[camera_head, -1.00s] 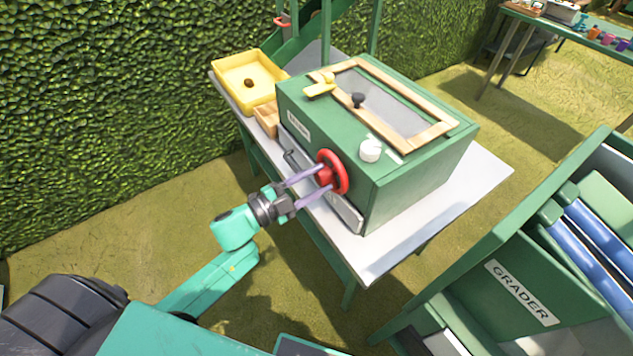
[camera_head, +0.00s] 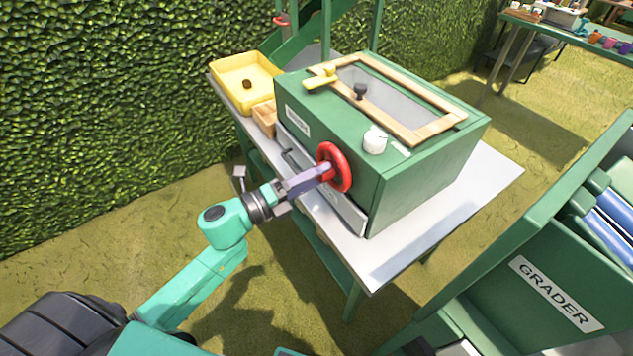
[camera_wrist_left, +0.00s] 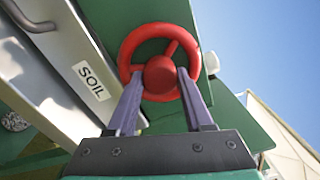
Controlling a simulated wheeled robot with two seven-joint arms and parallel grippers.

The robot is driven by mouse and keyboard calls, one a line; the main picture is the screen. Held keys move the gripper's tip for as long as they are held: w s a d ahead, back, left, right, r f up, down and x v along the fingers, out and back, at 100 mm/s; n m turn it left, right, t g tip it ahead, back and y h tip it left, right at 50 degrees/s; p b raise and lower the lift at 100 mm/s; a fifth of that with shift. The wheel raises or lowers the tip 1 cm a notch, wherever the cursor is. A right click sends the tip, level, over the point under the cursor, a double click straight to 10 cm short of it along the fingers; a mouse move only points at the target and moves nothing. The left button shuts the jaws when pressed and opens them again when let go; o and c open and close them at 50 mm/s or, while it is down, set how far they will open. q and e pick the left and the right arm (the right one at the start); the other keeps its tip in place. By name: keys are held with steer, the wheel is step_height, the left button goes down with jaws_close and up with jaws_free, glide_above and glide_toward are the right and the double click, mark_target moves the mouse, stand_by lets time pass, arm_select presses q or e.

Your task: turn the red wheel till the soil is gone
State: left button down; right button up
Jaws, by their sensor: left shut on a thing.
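The red wheel (camera_head: 335,167) is on the front side of a green box (camera_head: 420,185) with a wood-framed window in its top. In the left wrist view the red wheel (camera_wrist_left: 160,50) shows its round rim, spokes and centre hub. My left gripper (camera_head: 326,171) is at the wheel, its two fingers shut on the red hub; it also shows in the left wrist view (camera_wrist_left: 161,78). A label reading SOIL (camera_wrist_left: 91,80) is beside the wheel in that view. I cannot make out any soil through the window (camera_head: 395,97). My right gripper is out of view.
The box stands on a light table (camera_head: 480,190). A yellow tray (camera_head: 222,72) with a small brown lump and a small wooden box (camera_head: 264,117) are left of it. The green grader (camera_head: 545,290) stands close on the right.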

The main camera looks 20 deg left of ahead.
arm_select(q)
steer(key=m+b, duration=0.2)
steer(key=m, duration=0.1)
steer(key=m+b, duration=0.2)
steer(key=shift+f, duration=0.35)
steer(key=shift+r+m+b, duration=0.15)
steer(key=shift+m+b, duration=0.85)
steer(key=shift+m, duration=0.6)
steer(key=shift+c, duration=1.5)
jaws_free()
steer(key=shift+a+r, duration=0.1)
steer(key=b+v, duration=0.3)
steer(key=v, duration=1.1)
steer(key=shift+a, duration=0.3)
